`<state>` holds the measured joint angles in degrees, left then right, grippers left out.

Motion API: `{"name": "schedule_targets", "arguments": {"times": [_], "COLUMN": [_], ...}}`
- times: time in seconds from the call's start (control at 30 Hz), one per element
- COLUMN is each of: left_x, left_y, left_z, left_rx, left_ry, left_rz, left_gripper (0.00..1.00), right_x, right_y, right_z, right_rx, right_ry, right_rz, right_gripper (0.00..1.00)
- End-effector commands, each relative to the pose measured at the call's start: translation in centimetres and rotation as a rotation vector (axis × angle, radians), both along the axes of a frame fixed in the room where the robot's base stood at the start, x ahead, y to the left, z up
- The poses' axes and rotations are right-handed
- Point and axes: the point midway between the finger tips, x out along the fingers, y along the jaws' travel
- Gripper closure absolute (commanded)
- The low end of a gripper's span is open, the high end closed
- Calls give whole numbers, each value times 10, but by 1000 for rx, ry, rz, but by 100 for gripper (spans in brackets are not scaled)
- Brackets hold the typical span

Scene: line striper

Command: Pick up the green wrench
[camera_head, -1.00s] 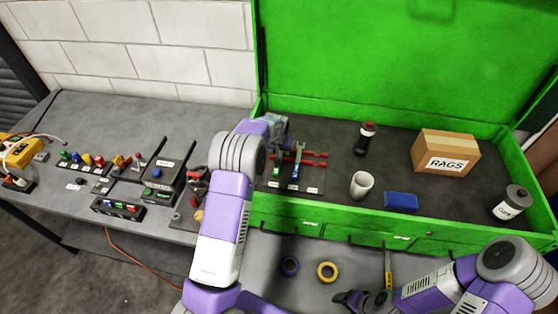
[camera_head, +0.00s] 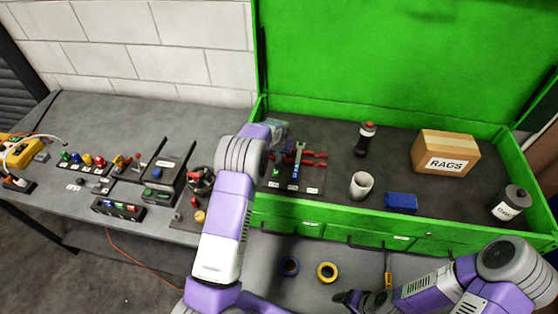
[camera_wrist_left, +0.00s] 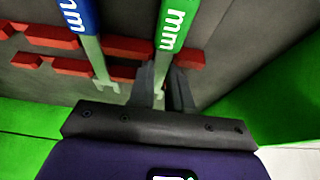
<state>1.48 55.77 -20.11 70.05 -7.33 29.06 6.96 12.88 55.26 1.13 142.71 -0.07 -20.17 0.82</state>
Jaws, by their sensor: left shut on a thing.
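The green wrench (camera_wrist_left: 172,28) shows in the left wrist view, its metal shaft between the fingers of my left gripper (camera_wrist_left: 163,88). The gripper is shut on it. In the head view that gripper (camera_head: 279,134) is inside the green toolbox at its left end, and the arm hides most of the wrench. A blue wrench (camera_head: 296,165) stands just right of it; it also shows left of the green one in the wrist view (camera_wrist_left: 78,16). Red rack bars (camera_wrist_left: 127,46) run behind both wrenches. My right gripper (camera_head: 347,299) is low at the front; its jaws are unclear.
The green toolbox (camera_head: 330,213) also holds a dark bottle (camera_head: 365,139), a white cup (camera_head: 361,185), a blue block (camera_head: 400,202), a RAGS box (camera_head: 445,153) and a can (camera_head: 511,202). Tape rolls (camera_head: 327,272) lie in front. The toolbox side wall is close right of my left gripper in its wrist view.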

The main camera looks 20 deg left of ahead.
Motion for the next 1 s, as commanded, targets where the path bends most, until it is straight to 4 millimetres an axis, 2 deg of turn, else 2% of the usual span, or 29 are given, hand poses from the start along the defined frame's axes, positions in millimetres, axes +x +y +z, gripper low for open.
{"name": "schedule_targets", "arguments": {"times": [0.13,0.23,0.5,0.7,0.83,1.0], "left_x": [1,1,1,1,0,0], "left_y": [0,0,0,0,0,0], "left_z": [3,13,66,93,97,87], "left_rx": [0,0,0,0,0,0], "left_ry": [-2,-5,-7,-2,-2,0], "left_rz": [0,0,1,0,0,0], "left_gripper": [100,100,100,100,100,100], "right_x": [0,0,0,0,0,0], "right_y": [0,0,0,0,0,0], "right_z": [0,-1,-5,-7,-9,-17], "right_rx": [0,0,0,0,0,0], "right_ry": [0,0,0,0,0,0], "right_rz": [0,0,0,0,0,0], "right_gripper": [28,28,28,28,28,28]}}
